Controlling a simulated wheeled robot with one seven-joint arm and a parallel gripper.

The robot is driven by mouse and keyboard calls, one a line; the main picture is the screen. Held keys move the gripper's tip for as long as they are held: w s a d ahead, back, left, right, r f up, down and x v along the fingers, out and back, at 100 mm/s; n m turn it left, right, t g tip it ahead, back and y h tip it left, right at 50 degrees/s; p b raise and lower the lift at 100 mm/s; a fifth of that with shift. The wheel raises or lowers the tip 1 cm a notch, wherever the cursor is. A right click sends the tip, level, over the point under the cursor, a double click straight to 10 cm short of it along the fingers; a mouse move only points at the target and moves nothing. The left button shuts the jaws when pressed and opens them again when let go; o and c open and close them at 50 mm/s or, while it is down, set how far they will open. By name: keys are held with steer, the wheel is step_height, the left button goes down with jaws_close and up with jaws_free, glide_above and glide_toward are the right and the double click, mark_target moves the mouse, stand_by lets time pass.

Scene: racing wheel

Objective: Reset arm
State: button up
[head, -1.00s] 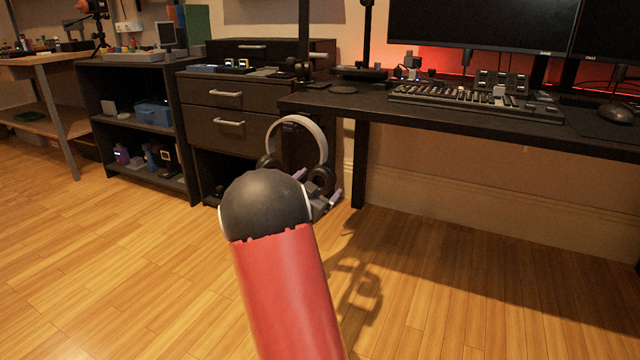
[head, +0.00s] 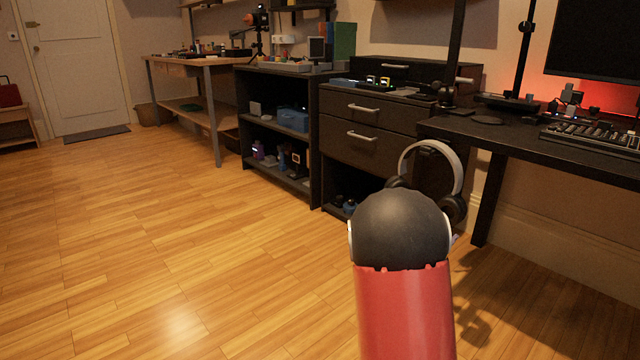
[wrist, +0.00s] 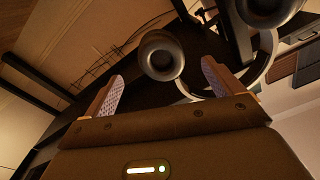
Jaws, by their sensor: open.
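My arm, red with a black rounded joint, stands at the lower right of the head view and hides most of my gripper. In the wrist view my gripper (wrist: 162,72) is open, its two patterned pale fingers wide apart with nothing held between them. A pair of headphones (head: 458,160) with a pale headband shows just behind my arm, by the left end of the desk. In the wrist view its dark ear cup (wrist: 160,56) appears beyond the fingers. I cannot tell what supports the headphones or whether the gripper touches them.
A black desk (head: 560,142) with a keyboard (head: 600,138) and monitor is at right. A drawer cabinet (head: 360,120), an open shelf (head: 315,150) and a workbench (head: 180,62) line the back. A door (head: 80,70) is far left. The wooden floor (head: 180,240) at left is clear.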

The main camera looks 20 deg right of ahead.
steer(key=s+a+r+n+t+y, duration=0.1)
steer(key=a+r+n+t+y, duration=0.35)
steer(key=a, duration=0.75)
steer(key=s+a+r+n+t+y, duration=0.1)
steer(key=a+n+y, duration=0.4)
steer(key=a+y, duration=0.55)
steer(key=s+a+f+n+g+y, duration=0.1)
steer(key=s+a+f+n+g, duration=0.2)
steer(key=s, duration=0.5)
steer(key=s+a+n+g, duration=0.25)
steer(key=s+a, duration=0.25)
steer(key=s, duration=0.3)
steer(key=s+a+f+n+g+y, duration=0.1)
steer(key=s+a+f+n, duration=0.2)
steer(key=s, duration=0.6)
step_height(320, 180, up, 14)
steer(key=a+p, duration=0.1)
steer(key=p, duration=1.1)
steer(key=shift+g+p, duration=0.3)
steer(key=shift+p, duration=0.05)
